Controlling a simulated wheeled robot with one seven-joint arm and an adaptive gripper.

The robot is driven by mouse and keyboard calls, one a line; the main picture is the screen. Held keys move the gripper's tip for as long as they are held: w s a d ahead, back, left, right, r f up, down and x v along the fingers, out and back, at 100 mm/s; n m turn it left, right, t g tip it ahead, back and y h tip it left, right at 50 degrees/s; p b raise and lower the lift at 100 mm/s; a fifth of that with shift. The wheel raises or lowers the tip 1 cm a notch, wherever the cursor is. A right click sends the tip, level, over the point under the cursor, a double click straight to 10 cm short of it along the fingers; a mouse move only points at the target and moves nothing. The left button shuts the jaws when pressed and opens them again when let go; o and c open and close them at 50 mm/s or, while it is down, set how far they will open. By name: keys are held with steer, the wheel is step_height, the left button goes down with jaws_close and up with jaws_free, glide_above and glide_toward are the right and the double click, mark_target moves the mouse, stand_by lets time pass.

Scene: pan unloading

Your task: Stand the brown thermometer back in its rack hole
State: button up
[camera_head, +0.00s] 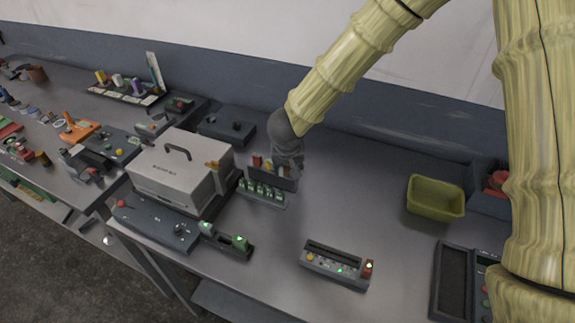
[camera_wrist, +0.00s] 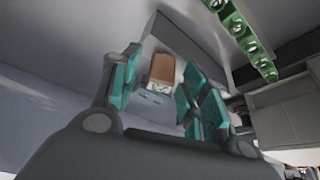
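In the wrist view a brown block-shaped piece (camera_wrist: 162,68) with a pale label at its lower end shows between my finger pads; it looks like the brown thermometer. Gaps show on both sides of it, so the fingers do not appear to touch it. My gripper (camera_wrist: 163,88) is open, with teal pads. In the head view my gripper (camera_head: 289,164) is low over the right part of a dark rack (camera_head: 286,184), pointing down. Red and orange-yellow pieces stand in the rack left of it. My gripper hides much of the rack's right part.
A row of green pieces (camera_head: 262,190) lies along the rack's front. A pale lidded box (camera_head: 180,175) with an orange-brown piece (camera_head: 212,164) at its right edge stands left. A yellow-green bin (camera_head: 436,198) is right. The table between rack and bin is clear.

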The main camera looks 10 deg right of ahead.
steer(key=shift+r, duration=0.1)
steer(key=v, duration=1.1)
steer(key=shift+s+r, duration=0.2)
steer(key=shift+r, duration=0.15)
